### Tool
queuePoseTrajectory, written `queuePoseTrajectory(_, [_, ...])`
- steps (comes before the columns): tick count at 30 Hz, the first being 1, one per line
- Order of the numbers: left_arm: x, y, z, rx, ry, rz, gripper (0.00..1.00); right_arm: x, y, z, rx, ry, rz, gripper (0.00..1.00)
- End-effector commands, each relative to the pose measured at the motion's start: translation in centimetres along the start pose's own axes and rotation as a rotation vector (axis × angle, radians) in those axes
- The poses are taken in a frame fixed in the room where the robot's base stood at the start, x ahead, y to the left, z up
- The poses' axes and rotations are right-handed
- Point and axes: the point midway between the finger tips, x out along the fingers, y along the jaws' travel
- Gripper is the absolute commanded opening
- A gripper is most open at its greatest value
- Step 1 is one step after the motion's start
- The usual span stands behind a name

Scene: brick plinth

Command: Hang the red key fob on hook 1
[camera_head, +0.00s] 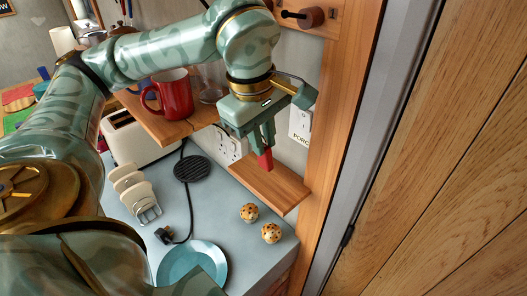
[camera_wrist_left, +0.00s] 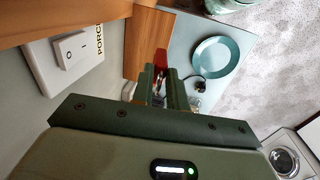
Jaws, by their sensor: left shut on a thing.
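The red key fob (camera_head: 265,160) is held between the fingertips of my left gripper (camera_head: 263,147) and sticks out below them. In the left wrist view the red fob (camera_wrist_left: 161,57) shows just beyond the shut fingers (camera_wrist_left: 160,76). The gripper hangs over a small wooden shelf, apart from it. A dark peg (camera_head: 292,14) with a round wooden base sits on the wooden rail (camera_head: 335,18) at the top, above and right of the gripper. No hook number is readable. My right gripper is not in view.
A red mug (camera_head: 173,94) stands on a wooden shelf (camera_head: 158,126). A white switch plate (camera_head: 300,124) is on the wall beside the gripper.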

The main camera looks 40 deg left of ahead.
Motion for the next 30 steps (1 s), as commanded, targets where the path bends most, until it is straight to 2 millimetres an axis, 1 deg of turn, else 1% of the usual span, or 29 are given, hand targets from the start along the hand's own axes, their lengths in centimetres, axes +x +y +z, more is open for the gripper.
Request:
queuePoseTrajectory(1, [0.8,0.5,-0.8,-0.005,0.001,-0.004,0.00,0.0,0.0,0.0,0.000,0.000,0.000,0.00])
queuePoseTrajectory(3, [2.4,0.9,-1.5,-0.004,0.000,-0.006,0.00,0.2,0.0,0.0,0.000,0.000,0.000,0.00])
queuePoseTrajectory(6, [4.1,1.6,-2.4,-0.002,0.001,-0.004,0.00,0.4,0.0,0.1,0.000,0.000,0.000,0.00])
queuePoseTrajectory(9, [5.2,2.0,-3.0,-0.001,0.001,-0.002,0.00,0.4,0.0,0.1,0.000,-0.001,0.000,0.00])
queuePoseTrajectory(14, [6.1,2.4,-3.6,-0.002,0.000,-0.001,0.00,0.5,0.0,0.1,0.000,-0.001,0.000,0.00])
queuePoseTrajectory(16, [7.1,2.6,-4.1,-0.002,0.001,-0.004,0.00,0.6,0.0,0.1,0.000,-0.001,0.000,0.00])
queuePoseTrajectory(20, [8.8,2.2,-4.0,0.001,0.001,-0.003,0.00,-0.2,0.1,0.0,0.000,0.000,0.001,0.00])
queuePoseTrajectory(23, [9.3,2.2,-3.9,0.001,0.000,0.000,0.00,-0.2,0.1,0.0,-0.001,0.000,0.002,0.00])
queuePoseTrajectory(30, [9.5,2.2,-3.9,0.001,0.000,0.000,0.00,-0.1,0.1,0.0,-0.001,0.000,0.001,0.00])
